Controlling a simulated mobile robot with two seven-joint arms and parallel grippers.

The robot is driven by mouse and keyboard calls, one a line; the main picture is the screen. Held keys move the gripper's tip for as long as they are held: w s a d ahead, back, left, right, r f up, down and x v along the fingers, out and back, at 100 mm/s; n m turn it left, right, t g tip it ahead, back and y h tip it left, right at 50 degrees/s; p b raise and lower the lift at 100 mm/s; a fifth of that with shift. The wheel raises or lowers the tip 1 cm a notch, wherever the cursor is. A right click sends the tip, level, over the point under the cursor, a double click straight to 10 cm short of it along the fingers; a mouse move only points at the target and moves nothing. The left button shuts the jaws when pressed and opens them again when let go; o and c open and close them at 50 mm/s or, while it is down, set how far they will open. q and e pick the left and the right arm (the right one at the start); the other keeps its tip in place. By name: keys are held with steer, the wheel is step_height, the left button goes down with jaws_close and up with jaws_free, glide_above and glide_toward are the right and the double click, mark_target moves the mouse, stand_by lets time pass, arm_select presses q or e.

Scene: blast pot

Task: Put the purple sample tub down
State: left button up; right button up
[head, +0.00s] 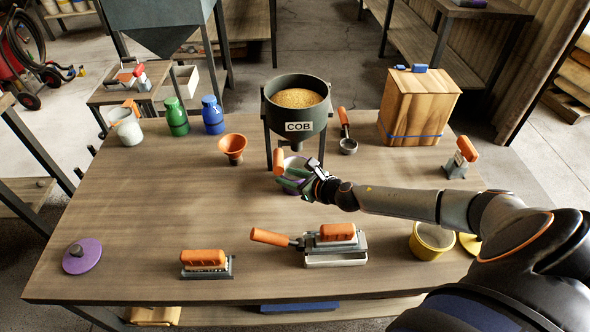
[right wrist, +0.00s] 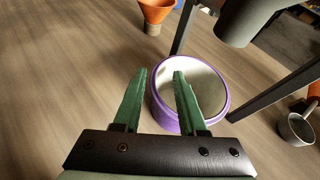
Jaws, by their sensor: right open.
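The purple sample tub (right wrist: 213,88) stands on the table under the spout of the pot marked COB (head: 298,112). In the right wrist view its purple rim surrounds a pale inside, where I see no grain. In the head view the tub (head: 295,162) is partly hidden by my right gripper (head: 282,178). My right gripper also shows in the right wrist view (right wrist: 160,78), open, its green fingers apart. One finger overlaps the tub's near left rim; the other is outside it to the left. I cannot tell whether they touch it. My left gripper is not in view.
A purple lid (head: 82,256) lies at the table's left. An orange funnel (head: 232,147) and a scoop (head: 347,146) flank the pot's legs. A wooden box (head: 418,105) stands back right, a yellow tub (head: 432,241) front right. The left middle of the table is clear.

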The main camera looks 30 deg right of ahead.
steer(key=v, duration=1.2)
